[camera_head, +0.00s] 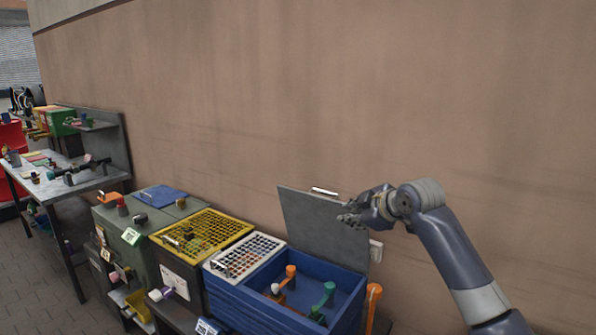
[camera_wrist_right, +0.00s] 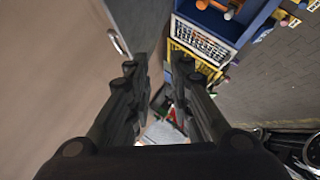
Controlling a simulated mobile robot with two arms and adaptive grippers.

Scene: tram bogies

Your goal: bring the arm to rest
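My right arm comes in from the right in the head view, and its gripper (camera_head: 352,217) is raised in front of the upright grey lid (camera_head: 318,222). In the right wrist view the two fingers of the gripper (camera_wrist_right: 158,68) stand apart with nothing between them. The lid stands up at the back of a blue box (camera_head: 275,311), with a light metal handle (camera_head: 325,191) at its top edge. I cannot tell whether the fingers touch the lid, but they show no hold on it. My left gripper is in neither view.
Inside the blue box are orange (camera_head: 290,272) and green (camera_head: 329,289) handled items. A white grid tray (camera_head: 243,255) and a yellow grid crate (camera_head: 205,232) stand to its left. A workbench (camera_head: 70,180) is farther left. The brown wall (camera_head: 420,90) is close behind.

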